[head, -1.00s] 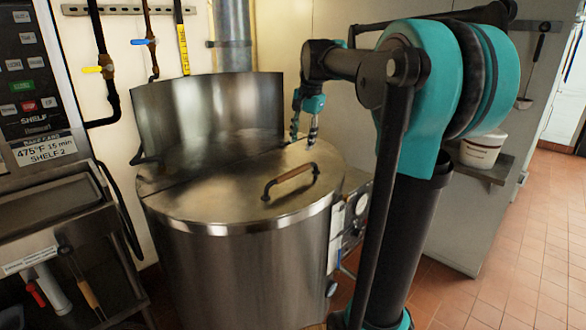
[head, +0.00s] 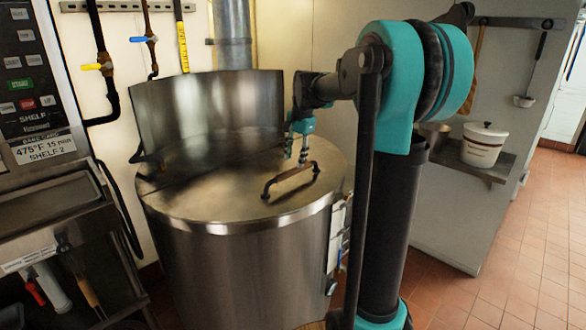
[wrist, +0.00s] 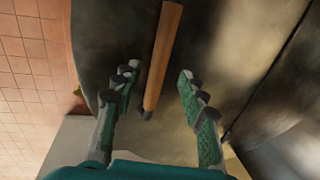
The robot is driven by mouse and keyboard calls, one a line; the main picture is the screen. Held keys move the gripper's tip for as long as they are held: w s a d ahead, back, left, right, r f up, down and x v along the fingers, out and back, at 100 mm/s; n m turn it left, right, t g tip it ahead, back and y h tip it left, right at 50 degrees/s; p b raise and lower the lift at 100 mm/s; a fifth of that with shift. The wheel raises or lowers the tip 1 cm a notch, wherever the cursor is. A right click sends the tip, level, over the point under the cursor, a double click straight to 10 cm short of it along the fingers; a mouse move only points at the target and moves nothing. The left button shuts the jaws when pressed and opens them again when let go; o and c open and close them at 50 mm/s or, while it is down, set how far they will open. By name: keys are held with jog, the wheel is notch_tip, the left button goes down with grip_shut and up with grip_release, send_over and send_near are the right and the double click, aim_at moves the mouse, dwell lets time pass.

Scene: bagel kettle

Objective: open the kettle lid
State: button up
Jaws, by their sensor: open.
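The large steel kettle (head: 240,270) stands in the middle of the head view. Its lid (head: 215,200) lies flat and closed over the front of the top. A wooden bar handle (head: 291,176) on dark brackets is fixed on the lid; its wooden bar (wrist: 161,62) also shows in the wrist view, running between the fingers' lines. My gripper (head: 297,155) is just above the lid, close to the handle's far right end. In the wrist view my gripper (wrist: 158,85) is open, one finger on each side of the handle's line, with nothing held. Whether the fingers touch the lid is unclear.
A tall curved steel backsplash (head: 205,105) rises behind the lid. An oven panel (head: 35,85) and counter are at the left. A shelf with a white pot (head: 483,145) is behind my arm. Tiled floor (head: 530,240) is clear at the right.

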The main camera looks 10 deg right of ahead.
aim_at(293, 169)
jog(key=shift+w+a+f, duration=0.1)
jog(key=shift+w+f, duration=0.05)
jog(key=shift+f, duration=0.65)
jog(key=shift+w+a+f, duration=0.1)
jog(key=shift+f, duration=0.65)
jog(key=shift+w+a+f, duration=0.1)
jog(key=shift+w+f, duration=0.05)
jog(key=shift+f, duration=0.65)
grip_shut()
